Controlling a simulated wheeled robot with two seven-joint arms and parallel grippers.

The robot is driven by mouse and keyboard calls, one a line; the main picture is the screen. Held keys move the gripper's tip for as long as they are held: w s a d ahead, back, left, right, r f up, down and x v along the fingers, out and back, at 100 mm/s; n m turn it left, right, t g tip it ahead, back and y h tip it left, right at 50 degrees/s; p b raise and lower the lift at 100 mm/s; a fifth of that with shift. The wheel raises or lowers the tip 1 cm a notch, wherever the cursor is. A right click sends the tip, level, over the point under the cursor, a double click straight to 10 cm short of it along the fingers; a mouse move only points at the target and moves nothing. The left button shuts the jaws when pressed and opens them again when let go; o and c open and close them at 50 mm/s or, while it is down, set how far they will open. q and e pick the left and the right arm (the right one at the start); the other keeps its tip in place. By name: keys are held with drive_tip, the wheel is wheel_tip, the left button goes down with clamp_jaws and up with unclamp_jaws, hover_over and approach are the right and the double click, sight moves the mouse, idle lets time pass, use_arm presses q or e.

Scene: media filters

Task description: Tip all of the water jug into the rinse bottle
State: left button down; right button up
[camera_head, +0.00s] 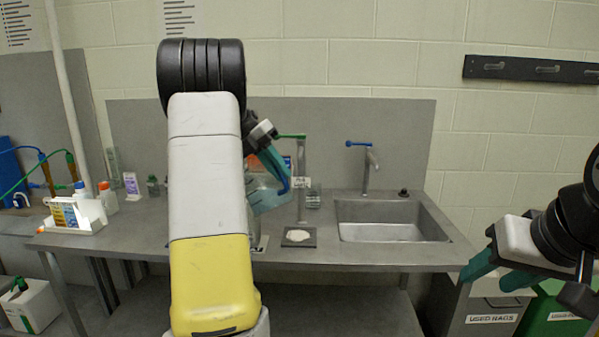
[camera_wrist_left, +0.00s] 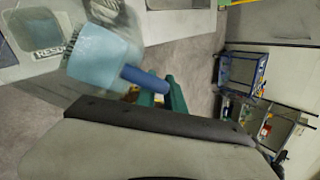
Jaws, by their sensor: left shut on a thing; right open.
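My left gripper (camera_head: 272,165) is shut on the blue handle of the water jug (camera_head: 266,198). The jug is translucent pale blue and held tilted above the bench, its left part hidden by my arm. In the left wrist view the jug (camera_wrist_left: 97,58) shows with its handle (camera_wrist_left: 145,78) between the teal fingers (camera_wrist_left: 172,95). A large clear vessel (camera_wrist_left: 25,85) lies behind it there, beside lettering that starts "RES"; it may be the rinse bottle, but I cannot tell. Whether liquid is flowing is unclear. My right gripper (camera_head: 505,270) is open and empty at the right.
The grey bench (camera_head: 130,235) carries a sink (camera_head: 390,218) with a blue-handled tap (camera_head: 368,165). A dark square plate with a pale disc (camera_head: 298,236) lies left of the sink. A white caddy of bottles (camera_head: 75,213) stands at the left. Waste bins (camera_head: 490,310) stand below right.

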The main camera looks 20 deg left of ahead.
use_arm(q)
drive_tip(key=shift+w+a+r+h, duration=0.2)
drive_tip(key=shift+r+h, duration=0.1)
drive_tip(key=shift+h, duration=0.2)
idle(0.3)
drive_tip(key=shift+a+r+g+h, duration=0.25)
drive_tip(key=shift+g+h, duration=0.15)
drive_tip(key=shift+h, duration=0.2)
drive_tip(key=shift+a+n, duration=0.1)
drive_tip(key=shift+n, duration=0.2)
drive_tip(key=shift+w+a+r+h, duration=0.1)
drive_tip(key=shift+w+a+h, duration=0.15)
drive_tip(key=shift+h, duration=0.15)
drive_tip(key=shift+a, duration=0.1)
